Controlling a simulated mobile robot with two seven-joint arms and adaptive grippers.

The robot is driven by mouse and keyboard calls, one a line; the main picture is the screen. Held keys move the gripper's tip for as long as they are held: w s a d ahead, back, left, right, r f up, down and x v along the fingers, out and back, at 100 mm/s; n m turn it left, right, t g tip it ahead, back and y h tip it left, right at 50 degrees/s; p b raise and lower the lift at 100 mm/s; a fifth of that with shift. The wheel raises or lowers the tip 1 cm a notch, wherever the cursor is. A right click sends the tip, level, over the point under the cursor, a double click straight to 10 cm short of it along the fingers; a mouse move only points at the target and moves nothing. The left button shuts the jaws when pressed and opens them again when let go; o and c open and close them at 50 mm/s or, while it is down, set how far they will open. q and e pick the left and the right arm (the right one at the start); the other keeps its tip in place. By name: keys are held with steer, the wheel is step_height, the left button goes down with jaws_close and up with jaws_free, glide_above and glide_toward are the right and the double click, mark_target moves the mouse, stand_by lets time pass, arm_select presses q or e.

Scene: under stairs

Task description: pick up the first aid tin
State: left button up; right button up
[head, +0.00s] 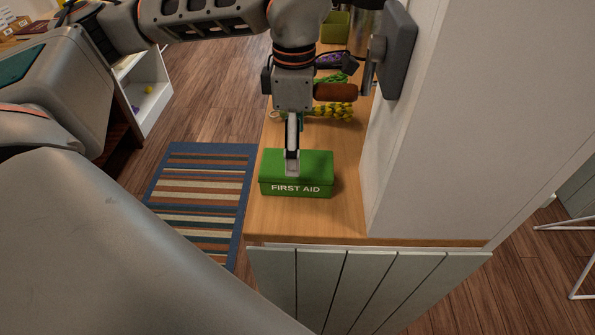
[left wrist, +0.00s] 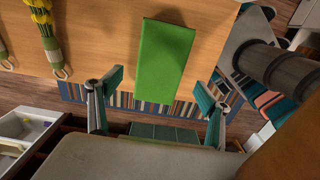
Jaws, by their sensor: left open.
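The first aid tin (head: 312,182) is a green box with white FIRST AID lettering. It lies flat on the wooden counter (head: 345,218), near its front end, in the head view. In the left wrist view its plain green top (left wrist: 163,62) shows ahead of my fingers. My left gripper (head: 292,162) points down over the tin and overlaps its top in the head view. My right gripper is not in view.
A white wall (head: 440,130) rises close to the right of the tin. A white shelf (head: 148,95) stands at the back left.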

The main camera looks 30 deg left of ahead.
arm_select(q)
step_height(320, 180, down, 6)
steer(key=shift+r, duration=0.1)
steer(key=c, duration=1.5)
